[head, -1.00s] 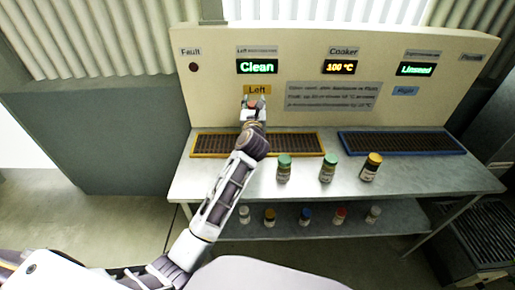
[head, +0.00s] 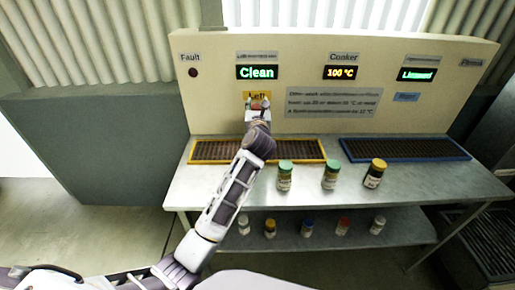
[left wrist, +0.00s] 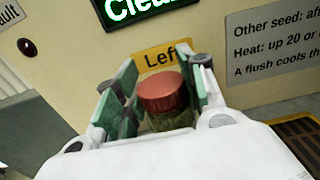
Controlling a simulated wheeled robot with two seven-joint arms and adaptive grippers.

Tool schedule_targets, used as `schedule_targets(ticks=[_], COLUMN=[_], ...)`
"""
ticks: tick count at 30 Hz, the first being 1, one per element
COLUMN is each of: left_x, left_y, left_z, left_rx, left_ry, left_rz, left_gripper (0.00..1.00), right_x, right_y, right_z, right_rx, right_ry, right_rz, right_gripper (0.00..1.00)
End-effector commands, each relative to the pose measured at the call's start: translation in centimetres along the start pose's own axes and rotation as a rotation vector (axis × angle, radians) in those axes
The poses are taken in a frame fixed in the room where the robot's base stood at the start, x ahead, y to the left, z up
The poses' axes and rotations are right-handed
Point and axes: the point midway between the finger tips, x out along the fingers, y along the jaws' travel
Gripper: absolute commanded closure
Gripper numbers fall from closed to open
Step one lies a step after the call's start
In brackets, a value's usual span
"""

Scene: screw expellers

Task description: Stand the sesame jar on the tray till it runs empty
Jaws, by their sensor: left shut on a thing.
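My left gripper (head: 258,106) is shut on a jar with a red lid (left wrist: 163,92). The left wrist view shows the jar's dark greenish body between the two fingers; its label is hidden, so I cannot tell whether it is the sesame jar. The gripper holds it in front of the yellow "Left" sign, and in the head view it appears above the yellow-framed tray (head: 206,160). The blue-framed tray (head: 405,159) lies to the right. No jar is seen on either tray. My right gripper is not in view.
Two green-lidded jars (head: 285,176) and a yellow-lidded jar (head: 374,174) stand along the front of the metal table (head: 430,180). Several small jars (head: 307,228) stand on the lower shelf. The panel displays read "Clean" (head: 257,72), "100 °C" and "Linseed".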

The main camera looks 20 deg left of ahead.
Motion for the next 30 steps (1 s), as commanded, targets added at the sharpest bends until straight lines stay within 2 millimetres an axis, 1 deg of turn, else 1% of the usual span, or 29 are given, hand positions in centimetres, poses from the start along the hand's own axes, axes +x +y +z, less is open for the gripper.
schedule_targets(ticks=[5,12,16,21,30], left_x=[0.0,0.0,0.0,0.0,0.0], left_y=[0.0,0.1,0.0,0.0,0.0], left_z=[-1.1,-4.0,-5.3,-5.8,-5.8], left_rx=[0.002,0.003,0.002,0.001,0.000], left_ry=[0.000,0.000,0.000,-0.002,-0.002], left_rz=[0.000,0.001,-0.001,0.000,0.000], left_gripper=[1.00,1.00,1.00,1.00,1.00], right_x=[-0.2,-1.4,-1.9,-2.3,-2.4], right_y=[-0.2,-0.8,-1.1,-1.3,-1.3], right_z=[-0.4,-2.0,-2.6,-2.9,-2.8], right_rx=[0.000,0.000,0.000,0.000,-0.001], right_ry=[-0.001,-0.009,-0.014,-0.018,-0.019], right_rz=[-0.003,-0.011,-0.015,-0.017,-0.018], right_gripper=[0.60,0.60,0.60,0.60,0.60])
